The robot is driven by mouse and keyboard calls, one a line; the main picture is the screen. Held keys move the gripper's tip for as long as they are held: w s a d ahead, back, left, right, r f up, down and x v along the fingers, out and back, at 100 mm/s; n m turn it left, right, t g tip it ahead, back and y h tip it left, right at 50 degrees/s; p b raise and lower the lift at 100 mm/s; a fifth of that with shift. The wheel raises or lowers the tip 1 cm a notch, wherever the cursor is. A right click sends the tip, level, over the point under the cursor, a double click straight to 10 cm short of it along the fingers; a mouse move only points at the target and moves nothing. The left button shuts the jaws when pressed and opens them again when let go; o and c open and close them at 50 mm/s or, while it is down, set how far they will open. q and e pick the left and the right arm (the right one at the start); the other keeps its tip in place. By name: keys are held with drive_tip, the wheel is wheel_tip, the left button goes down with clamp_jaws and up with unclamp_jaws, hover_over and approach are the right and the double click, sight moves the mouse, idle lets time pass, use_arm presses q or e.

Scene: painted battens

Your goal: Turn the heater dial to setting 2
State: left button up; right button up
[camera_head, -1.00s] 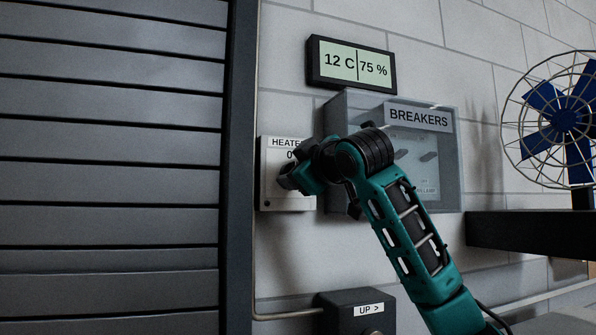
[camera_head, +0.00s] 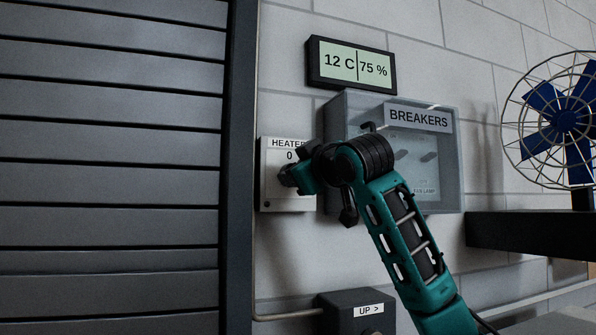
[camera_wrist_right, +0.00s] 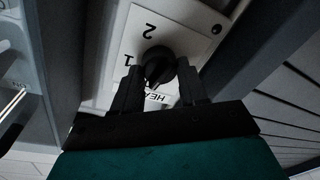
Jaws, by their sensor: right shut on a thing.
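The heater box (camera_head: 290,203) is a pale panel on the wall beside the slatted shutter, labelled HEATER with a 0 below the label. My right gripper (camera_head: 290,177) is in front of it and hides its dial in the head view. In the right wrist view the black round dial (camera_wrist_right: 158,66) sits between the two fingers of my right gripper (camera_wrist_right: 159,84), which are shut on it. The marks 1 and 2 show on the heater plate (camera_wrist_right: 178,28); the 0 is hidden there. I cannot tell which mark the dial points to. My left gripper is not in view.
A clear-fronted breaker box (camera_head: 440,180) is right behind my right wrist. A display (camera_head: 350,66) above reads 12 C and 75 %. A dark UP box (camera_head: 340,312) is below. A blue fan (camera_head: 566,120) stands on a shelf (camera_head: 520,232) at right. The grey shutter (camera_head: 110,150) fills the left.

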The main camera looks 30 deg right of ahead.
use_arm(q)
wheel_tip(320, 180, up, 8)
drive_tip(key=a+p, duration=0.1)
drive_tip(key=p, duration=0.9)
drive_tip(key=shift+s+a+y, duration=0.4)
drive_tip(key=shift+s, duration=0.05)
use_arm(e)
drive_tip(key=m+h, duration=0.1)
drive_tip(key=m, duration=0.8)
drive_tip(key=m+h, duration=0.1)
drive_tip(key=m, duration=0.8)
drive_tip(key=m+h, duration=0.1)
drive_tip(key=m, duration=0.9)
drive_tip(key=shift+a+f+h, duration=0.1)
drive_tip(key=shift+a+h, duration=0.05)
drive_tip(key=shift+h, duration=0.15)
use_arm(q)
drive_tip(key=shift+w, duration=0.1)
